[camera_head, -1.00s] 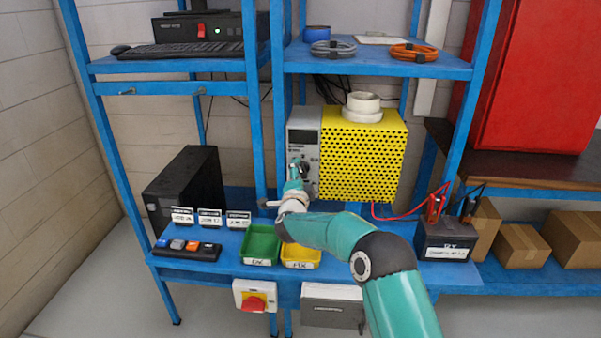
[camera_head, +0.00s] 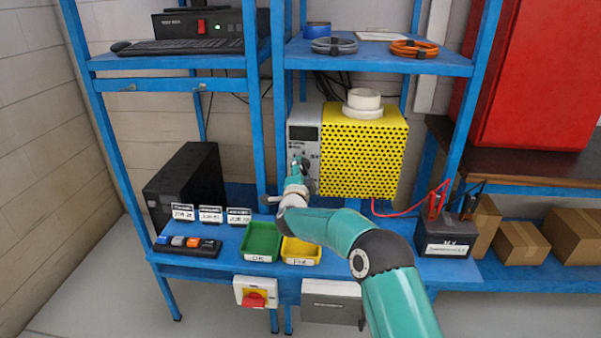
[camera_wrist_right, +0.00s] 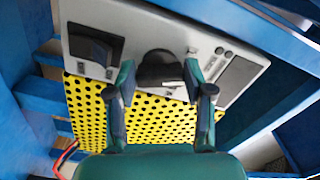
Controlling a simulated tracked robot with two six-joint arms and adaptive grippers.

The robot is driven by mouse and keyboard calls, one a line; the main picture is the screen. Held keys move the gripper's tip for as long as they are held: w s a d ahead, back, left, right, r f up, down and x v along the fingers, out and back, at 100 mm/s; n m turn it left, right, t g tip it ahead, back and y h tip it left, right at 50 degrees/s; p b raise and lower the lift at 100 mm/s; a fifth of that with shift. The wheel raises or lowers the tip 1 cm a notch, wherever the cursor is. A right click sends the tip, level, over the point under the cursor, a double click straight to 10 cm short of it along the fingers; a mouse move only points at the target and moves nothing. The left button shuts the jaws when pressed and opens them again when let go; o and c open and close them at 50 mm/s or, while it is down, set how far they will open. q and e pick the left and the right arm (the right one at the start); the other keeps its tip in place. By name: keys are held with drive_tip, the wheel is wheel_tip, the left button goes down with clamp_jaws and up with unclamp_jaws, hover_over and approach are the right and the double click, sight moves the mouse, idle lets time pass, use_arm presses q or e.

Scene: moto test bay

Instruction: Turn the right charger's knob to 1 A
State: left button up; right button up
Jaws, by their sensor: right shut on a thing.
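The charger is a box with a yellow perforated cover (camera_head: 362,155) and a grey front panel (camera_head: 304,134). In the right wrist view its panel (camera_wrist_right: 205,50) carries a dark display and a black knob (camera_wrist_right: 157,70). My right gripper (camera_head: 296,164) is at the panel in the head view and covers part of the knob area. In the right wrist view its two fingers stand on either side of the knob, and it is shut on it. The scale marks and the knob's pointer are too small to read. My left gripper is not in view.
A white round piece (camera_head: 363,103) stands on the charger. A black box (camera_head: 185,185) is at the left. A battery (camera_head: 447,236) with clamps stands at the right.

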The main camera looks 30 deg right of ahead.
drive_tip(key=shift+f+n, duration=0.2)
drive_tip(key=shift+n, duration=2.3)
drive_tip(key=o, duration=1.2)
drive_tip(key=shift+c, duration=0.2)
drive_tip(key=shift+s+r, duration=0.1)
drive_tip(key=shift+s+a, duration=0.25)
drive_tip(key=shift+s, duration=0.05)
drive_tip(key=v, duration=1.1)
